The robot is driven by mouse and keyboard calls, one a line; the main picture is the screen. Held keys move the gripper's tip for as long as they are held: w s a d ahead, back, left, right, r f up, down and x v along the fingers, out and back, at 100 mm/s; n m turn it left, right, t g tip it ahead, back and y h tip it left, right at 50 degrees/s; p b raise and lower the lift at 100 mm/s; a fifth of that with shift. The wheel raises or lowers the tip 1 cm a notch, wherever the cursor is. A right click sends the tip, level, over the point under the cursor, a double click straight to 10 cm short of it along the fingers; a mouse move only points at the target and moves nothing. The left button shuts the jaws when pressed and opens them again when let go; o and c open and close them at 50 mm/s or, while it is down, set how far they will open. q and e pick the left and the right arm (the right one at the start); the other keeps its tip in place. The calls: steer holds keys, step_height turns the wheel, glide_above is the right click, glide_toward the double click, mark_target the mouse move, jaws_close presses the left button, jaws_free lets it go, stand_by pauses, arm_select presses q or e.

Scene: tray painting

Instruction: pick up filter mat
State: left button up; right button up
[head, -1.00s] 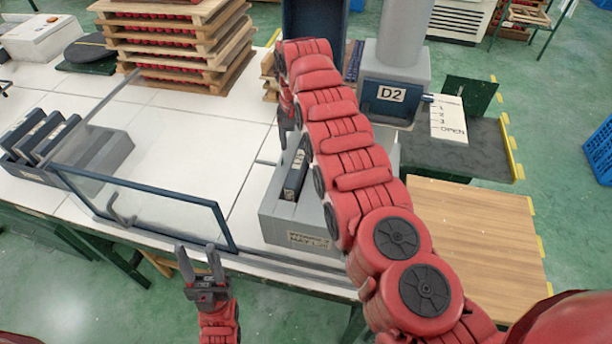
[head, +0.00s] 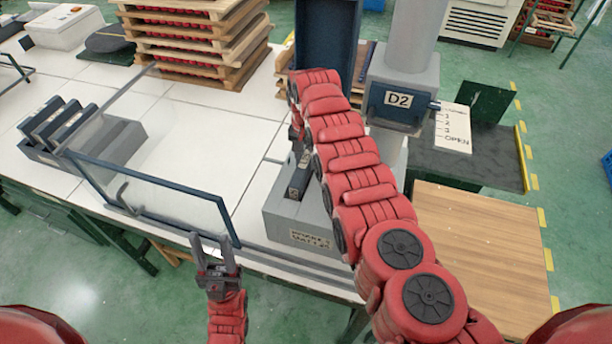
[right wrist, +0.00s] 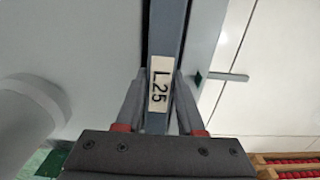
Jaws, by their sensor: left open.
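A dark slab with a white L25 label (right wrist: 160,88) stands upright between the fingers of my right gripper (right wrist: 160,95) in the right wrist view. I cannot tell whether the fingers press on it or whether it is the filter mat. In the head view a dark slab (head: 300,174) stands in the right grey holder (head: 290,222) on the white table, partly hidden by my right arm, which also hides most of the right gripper. My left gripper (head: 214,252) is open and empty at the table's front edge, below the glass panel.
A glass panel with a dark frame (head: 150,187) stands at the front of the table. Left of it is another grey holder (head: 125,150) with several dark slabs. Stacked wooden trays (head: 195,40) are at the back. A D2 machine (head: 400,98) and a wooden board (head: 480,245) are at right.

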jaws_close()
steer(key=shift+r, duration=0.1)
